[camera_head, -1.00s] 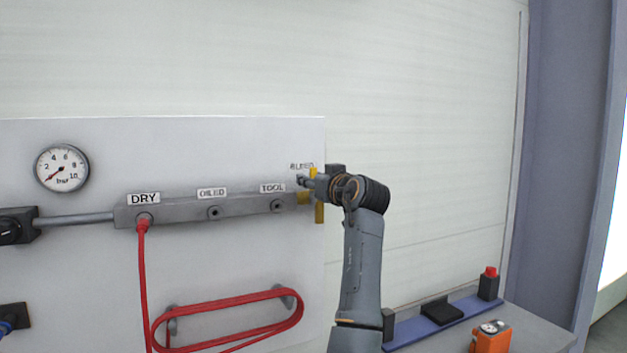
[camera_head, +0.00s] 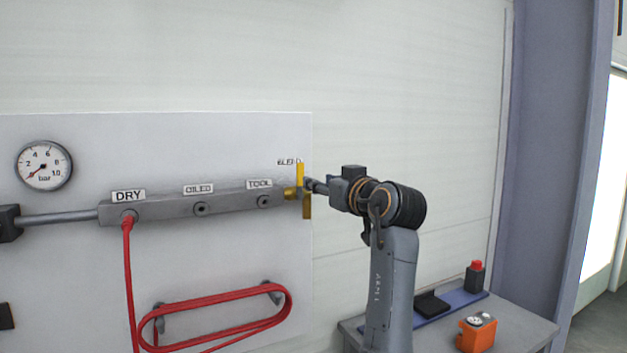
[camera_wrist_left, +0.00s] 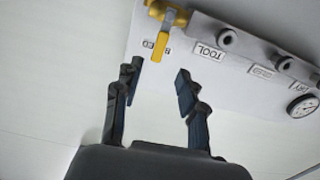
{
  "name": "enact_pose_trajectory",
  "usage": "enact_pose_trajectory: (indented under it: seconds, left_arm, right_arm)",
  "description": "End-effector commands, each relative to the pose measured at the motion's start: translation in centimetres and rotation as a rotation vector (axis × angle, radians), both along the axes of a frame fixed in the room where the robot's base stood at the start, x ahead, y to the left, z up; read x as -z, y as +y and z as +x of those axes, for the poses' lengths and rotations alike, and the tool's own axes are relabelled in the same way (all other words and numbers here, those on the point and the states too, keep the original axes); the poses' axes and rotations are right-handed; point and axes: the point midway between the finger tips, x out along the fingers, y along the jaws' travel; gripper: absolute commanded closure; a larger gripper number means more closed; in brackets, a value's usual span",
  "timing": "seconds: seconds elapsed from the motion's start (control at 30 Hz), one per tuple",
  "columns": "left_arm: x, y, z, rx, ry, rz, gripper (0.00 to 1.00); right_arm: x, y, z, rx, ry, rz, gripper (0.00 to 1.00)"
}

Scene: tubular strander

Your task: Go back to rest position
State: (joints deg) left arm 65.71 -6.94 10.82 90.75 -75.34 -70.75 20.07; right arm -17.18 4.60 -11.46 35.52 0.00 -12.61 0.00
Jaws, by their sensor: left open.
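My left gripper (camera_head: 312,186) is just right of the yellow bleed valve (camera_head: 300,174) at the right end of the grey manifold (camera_head: 230,199). In the left wrist view the gripper (camera_wrist_left: 158,84) has its two fingers spread apart with nothing between them. The yellow valve handle (camera_wrist_left: 160,45) shows beyond the fingertips there, apart from them. In the head view the fingers overlap one another, and the gap to the valve looks small. My right gripper is not in view.
A pressure gauge (camera_head: 44,165) and a coiled red hose (camera_head: 215,320) are on the white panel (camera_head: 225,145). A bench (camera_head: 520,335) at lower right carries an orange device (camera_head: 477,333) and a red-topped block (camera_head: 475,275). The wall right of my arm is clear.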

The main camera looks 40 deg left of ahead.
Motion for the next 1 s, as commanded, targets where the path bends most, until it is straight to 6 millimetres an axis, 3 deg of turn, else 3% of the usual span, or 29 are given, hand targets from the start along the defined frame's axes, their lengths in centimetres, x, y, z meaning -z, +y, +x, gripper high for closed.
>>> enact_pose_trajectory:
  seconds: [0.63,0.73,0.87,1.0]
  left_arm:
    - [0.0,-0.7,-0.3,0.000,0.000,0.000,0.59]
    - [0.9,-0.7,-0.1,0.006,0.012,-0.003,0.59]
    - [5.9,-0.9,0.6,0.051,0.079,-0.024,0.59]
    - [15.7,-2.0,0.8,0.159,0.216,-0.068,0.59]
  right_arm:
    - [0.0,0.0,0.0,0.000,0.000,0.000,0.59]
    - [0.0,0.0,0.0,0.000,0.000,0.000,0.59]
    - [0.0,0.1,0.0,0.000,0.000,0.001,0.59]
    - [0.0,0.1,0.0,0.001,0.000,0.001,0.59]
